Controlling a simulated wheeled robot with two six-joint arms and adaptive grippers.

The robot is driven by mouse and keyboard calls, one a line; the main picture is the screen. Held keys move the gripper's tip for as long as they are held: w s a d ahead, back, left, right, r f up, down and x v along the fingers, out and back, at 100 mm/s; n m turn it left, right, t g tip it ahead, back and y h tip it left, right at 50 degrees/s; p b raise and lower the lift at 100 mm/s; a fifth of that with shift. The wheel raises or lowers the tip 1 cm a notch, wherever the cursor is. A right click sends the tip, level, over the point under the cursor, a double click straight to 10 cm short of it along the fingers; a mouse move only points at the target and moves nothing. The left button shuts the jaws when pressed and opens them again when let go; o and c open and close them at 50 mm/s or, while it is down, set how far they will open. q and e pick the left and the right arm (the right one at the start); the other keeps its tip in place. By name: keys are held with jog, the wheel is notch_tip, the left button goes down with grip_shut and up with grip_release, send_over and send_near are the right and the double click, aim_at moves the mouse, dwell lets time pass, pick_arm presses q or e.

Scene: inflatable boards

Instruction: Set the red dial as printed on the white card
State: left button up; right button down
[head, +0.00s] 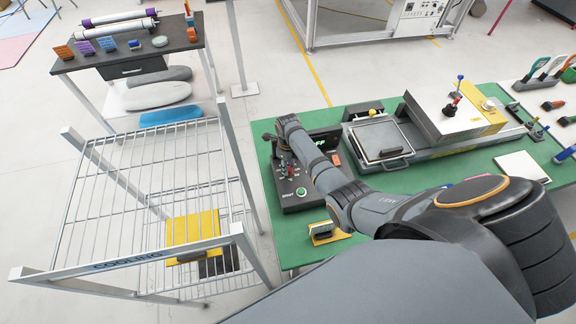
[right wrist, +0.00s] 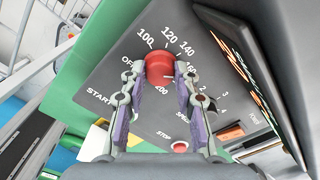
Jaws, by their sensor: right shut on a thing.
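The red dial (right wrist: 160,68) sits on a dark control panel (right wrist: 105,70) in the right wrist view. Printed marks around it include OFF, 100, 120, 140 and 200. My right gripper (right wrist: 159,72) is shut on the dial, one finger on each side. I cannot tell which mark the dial points to. In the head view the right hand is small, at the panel (head: 300,205) on the green table. A flat white square (head: 522,167) lies at the table's right; no print on it is readable, so I cannot tell whether it is the card. My left gripper is not in view.
A green START button (head: 301,191) and a red STOP button (right wrist: 180,147) are close to the dial. A press with a framed plate (head: 381,140) stands right of my arm. A wire cooling rack (head: 95,195) is left of the green table (head: 277,225).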

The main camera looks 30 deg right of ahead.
jog(key=shift+s, duration=0.1)
jog(key=c, duration=1)
grip_release()
jog(key=shift+r, duration=0.4)
notch_tip(320, 180, up, 11)
jog(key=shift+r, duration=0.1)
